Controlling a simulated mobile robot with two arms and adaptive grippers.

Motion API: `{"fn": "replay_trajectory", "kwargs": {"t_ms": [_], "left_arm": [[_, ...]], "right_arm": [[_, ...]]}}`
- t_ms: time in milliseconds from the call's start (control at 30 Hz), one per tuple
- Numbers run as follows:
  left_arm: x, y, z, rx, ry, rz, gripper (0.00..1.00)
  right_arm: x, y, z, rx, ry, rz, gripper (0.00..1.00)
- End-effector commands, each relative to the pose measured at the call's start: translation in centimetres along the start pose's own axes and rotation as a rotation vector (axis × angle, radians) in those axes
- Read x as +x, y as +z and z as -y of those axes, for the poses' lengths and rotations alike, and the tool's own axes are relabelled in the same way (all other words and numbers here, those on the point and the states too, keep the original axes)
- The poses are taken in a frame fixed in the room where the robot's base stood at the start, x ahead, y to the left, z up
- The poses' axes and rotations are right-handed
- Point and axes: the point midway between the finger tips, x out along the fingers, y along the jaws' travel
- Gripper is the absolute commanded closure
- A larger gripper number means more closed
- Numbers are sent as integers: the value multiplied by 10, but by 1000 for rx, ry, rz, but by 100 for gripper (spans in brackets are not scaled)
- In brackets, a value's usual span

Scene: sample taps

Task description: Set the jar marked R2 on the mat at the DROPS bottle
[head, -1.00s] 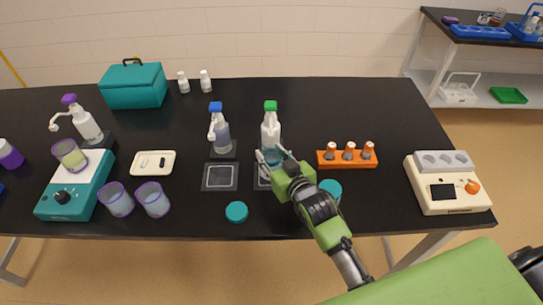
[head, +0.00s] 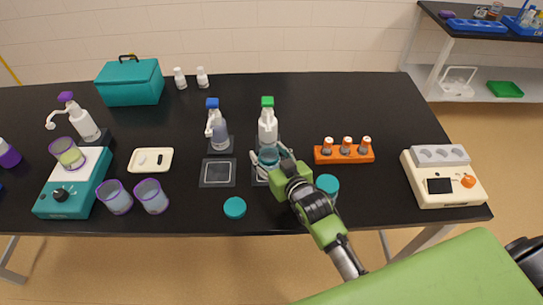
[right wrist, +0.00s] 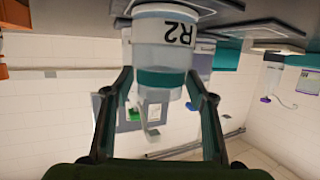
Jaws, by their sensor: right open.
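The jar marked R2 (right wrist: 165,50) shows upside down in the right wrist view, clear with a teal band. In the head view the jar (head: 268,155) stands at the dark mat (head: 261,174) in front of the green-topped white bottle (head: 268,126). The gripper partly covers the mat, and I cannot read the bottle's label. My right gripper (head: 271,161) is open, its fingers (right wrist: 160,85) on either side of the jar. My left gripper is not in view.
A blue-topped bottle (head: 218,130) stands left, behind an empty mat (head: 217,173). Teal discs (head: 235,208) (head: 327,184) lie near the front. An orange rack (head: 344,154) with small vials is right of the gripper. Purple-rimmed cups (head: 151,197) stand at left.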

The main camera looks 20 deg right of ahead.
Motion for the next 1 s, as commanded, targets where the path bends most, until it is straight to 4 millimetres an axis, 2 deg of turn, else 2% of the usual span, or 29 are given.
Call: {"fn": "replay_trajectory", "kwargs": {"t_ms": [167,700,833,1000], "left_arm": [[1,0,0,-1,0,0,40],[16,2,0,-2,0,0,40],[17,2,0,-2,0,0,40],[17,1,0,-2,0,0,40]], "right_arm": [[-12,-1,0,0,0,0,49],[-104,0,0,0,0,0,49],[-116,-1,0,0,0,0,49],[-121,-2,0,0,0,-1,49]]}}
